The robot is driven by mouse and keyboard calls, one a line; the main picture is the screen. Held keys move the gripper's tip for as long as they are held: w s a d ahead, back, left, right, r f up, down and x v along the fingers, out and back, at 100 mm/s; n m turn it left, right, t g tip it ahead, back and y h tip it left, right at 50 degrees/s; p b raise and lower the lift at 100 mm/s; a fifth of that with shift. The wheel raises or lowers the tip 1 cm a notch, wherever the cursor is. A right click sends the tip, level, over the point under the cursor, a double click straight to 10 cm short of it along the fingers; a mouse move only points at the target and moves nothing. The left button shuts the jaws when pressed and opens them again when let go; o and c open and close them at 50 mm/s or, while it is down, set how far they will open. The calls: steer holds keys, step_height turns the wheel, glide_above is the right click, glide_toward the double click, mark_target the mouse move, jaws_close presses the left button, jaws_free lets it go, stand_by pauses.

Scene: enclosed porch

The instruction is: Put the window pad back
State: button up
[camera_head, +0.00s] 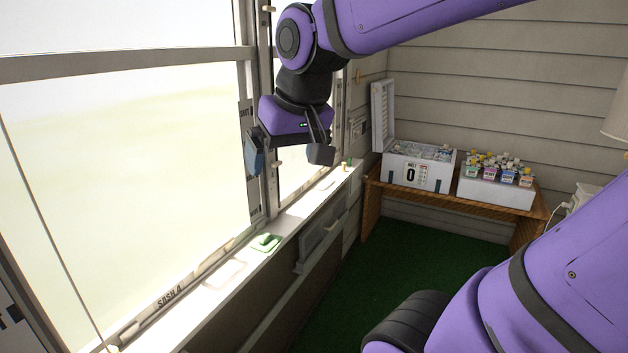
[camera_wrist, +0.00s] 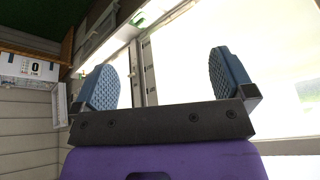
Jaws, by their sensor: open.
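A small green block (camera_head: 266,239), which may be the window pad, lies on a pale square marker on the white window sill (camera_head: 205,290). A green piece also shows on the sill at the top of the wrist view (camera_wrist: 138,19). My gripper (camera_head: 287,152) is above the sill, in front of the window frame, up and slightly right of the green block and apart from it. In the wrist view my gripper (camera_wrist: 165,74) has its two blue ridged finger pads wide apart, with nothing between them.
A faint outlined patch (camera_head: 222,272) lies on the sill left of the green block. Small items (camera_head: 345,165) stand at the sill's far end. A wooden bench (camera_head: 450,194) at the back holds a white lidded box (camera_head: 400,176) and a tray of small bottles (camera_head: 496,190). The green floor (camera_head: 400,255) is clear.

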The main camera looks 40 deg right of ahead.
steer(key=s+a+f+n, duration=0.1)
steer(key=s+n, duration=0.1)
steer(key=s, duration=0.5)
steer(key=shift+s+f+t, duration=0.3)
steer(key=shift+t, duration=0.1)
stand_by(0.6)
